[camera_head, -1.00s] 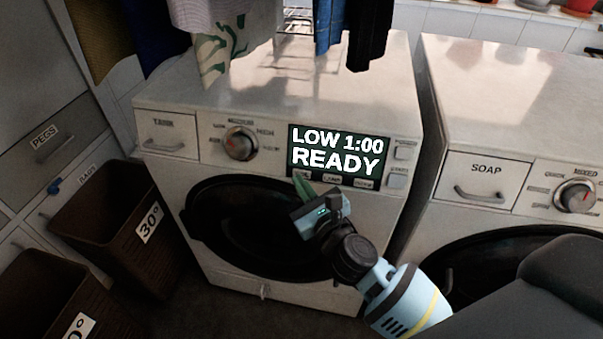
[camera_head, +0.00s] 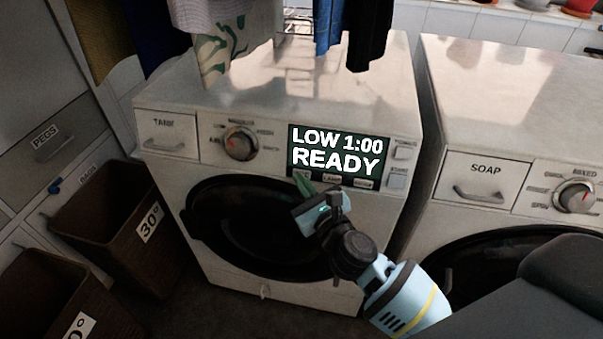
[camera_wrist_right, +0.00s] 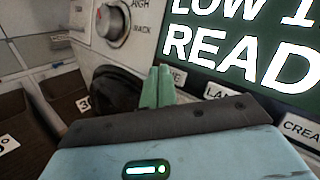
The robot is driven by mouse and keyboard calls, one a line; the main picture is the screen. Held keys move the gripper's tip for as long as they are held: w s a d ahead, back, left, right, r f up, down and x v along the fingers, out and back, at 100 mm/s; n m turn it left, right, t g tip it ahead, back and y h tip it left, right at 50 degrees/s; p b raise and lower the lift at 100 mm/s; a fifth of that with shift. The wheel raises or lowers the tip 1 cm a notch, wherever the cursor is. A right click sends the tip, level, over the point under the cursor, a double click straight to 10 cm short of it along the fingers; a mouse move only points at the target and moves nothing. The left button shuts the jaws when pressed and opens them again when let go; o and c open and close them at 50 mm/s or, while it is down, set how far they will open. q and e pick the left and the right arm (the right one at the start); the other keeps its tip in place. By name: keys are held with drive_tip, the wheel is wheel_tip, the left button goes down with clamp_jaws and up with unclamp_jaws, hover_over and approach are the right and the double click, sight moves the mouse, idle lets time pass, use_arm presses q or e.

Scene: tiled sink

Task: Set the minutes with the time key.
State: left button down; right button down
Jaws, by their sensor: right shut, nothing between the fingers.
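The dryer's display (camera_head: 338,152) reads "LOW 1:00 READY"; it also shows, cropped, in the right wrist view (camera_wrist_right: 240,45). A row of small keys lies under it. The time key (camera_head: 302,174) is the leftmost, and my fingers partly cover its label in the right wrist view (camera_wrist_right: 177,77). The lamp key (camera_head: 332,180) and crease key (camera_head: 363,184) are to its right. My right gripper (camera_head: 304,184) is shut and empty, its green fingertips (camera_wrist_right: 158,75) at the time key; whether they touch it I cannot tell. My left gripper is out of view.
A dial (camera_head: 241,144) and the tank drawer (camera_head: 168,142) are left of the display. Two more buttons (camera_head: 400,152) sit at its right. Clothes (camera_head: 370,30) hang above the machine. A second machine (camera_head: 515,120) stands to the right, brown baskets (camera_head: 120,220) to the left.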

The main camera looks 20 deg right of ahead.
drive_tip(key=shift+w+d+f, duration=0.1)
drive_tip(key=shift+w+d, duration=0.05)
drive_tip(key=shift+w, duration=0.05)
idle(0.3)
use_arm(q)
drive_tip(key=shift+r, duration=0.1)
use_arm(e)
drive_tip(key=shift+s, duration=0.1)
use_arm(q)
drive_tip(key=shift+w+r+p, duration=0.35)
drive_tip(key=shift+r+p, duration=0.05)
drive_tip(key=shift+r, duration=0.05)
use_arm(e)
drive_tip(key=shift+s+a+r, duration=0.25)
drive_tip(key=shift+s+a, duration=0.15)
drive_tip(key=shift+s, duration=0.1)
drive_tip(key=shift+s+a, duration=0.1)
